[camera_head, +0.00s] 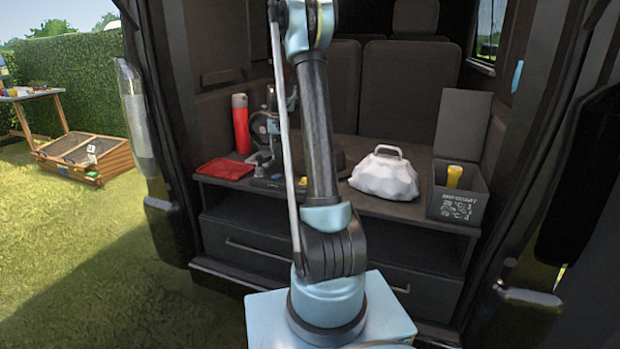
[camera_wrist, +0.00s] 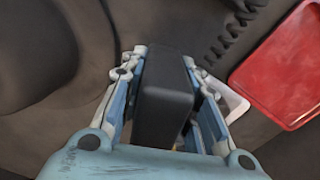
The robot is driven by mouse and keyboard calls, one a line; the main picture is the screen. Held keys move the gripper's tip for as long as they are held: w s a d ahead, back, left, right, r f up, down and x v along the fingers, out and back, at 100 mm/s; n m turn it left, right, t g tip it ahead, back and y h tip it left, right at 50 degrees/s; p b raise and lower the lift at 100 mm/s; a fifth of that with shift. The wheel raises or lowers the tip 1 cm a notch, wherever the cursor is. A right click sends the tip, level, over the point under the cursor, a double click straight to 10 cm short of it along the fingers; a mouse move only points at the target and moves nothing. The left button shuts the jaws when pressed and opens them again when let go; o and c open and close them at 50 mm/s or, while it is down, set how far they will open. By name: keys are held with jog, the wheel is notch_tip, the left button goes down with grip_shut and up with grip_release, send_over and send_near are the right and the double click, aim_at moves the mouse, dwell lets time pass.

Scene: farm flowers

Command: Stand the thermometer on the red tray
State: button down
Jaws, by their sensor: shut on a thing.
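The red tray (camera_head: 225,169) lies flat at the left of the dark shelf in the van. It also shows at the upper right of the wrist view (camera_wrist: 288,70). My gripper (camera_wrist: 165,75) is shut on a dark, block-shaped thing (camera_wrist: 165,95), which I take to be the thermometer; its face is turned away. The tray is to the right of the held thing in the wrist view, apart from it. A pale rounded edge (camera_wrist: 236,103) shows beside the right finger; I cannot tell what it belongs to. In the head view my arm partly hides the gripper.
A red bottle (camera_head: 241,124) stands behind the tray. Dark items with a bit of yellow (camera_head: 290,181) lie right of the tray. A white lumpy thing with a handle (camera_head: 385,174) and an open dark box (camera_head: 458,203) holding a yellow-topped thing (camera_head: 454,176) are farther right.

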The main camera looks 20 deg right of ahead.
jog(key=shift+r, duration=0.1)
jog(key=s+d+r+m, duration=0.2)
jog(key=s+r+m, duration=0.3)
jog(key=s, duration=0.4)
jog(key=shift+n, duration=0.6)
jog(key=f, duration=0.9)
jog(key=shift+d+f, duration=0.1)
jog(key=shift+d, duration=0.1)
jog(key=c, duration=1.2)
grip_release()
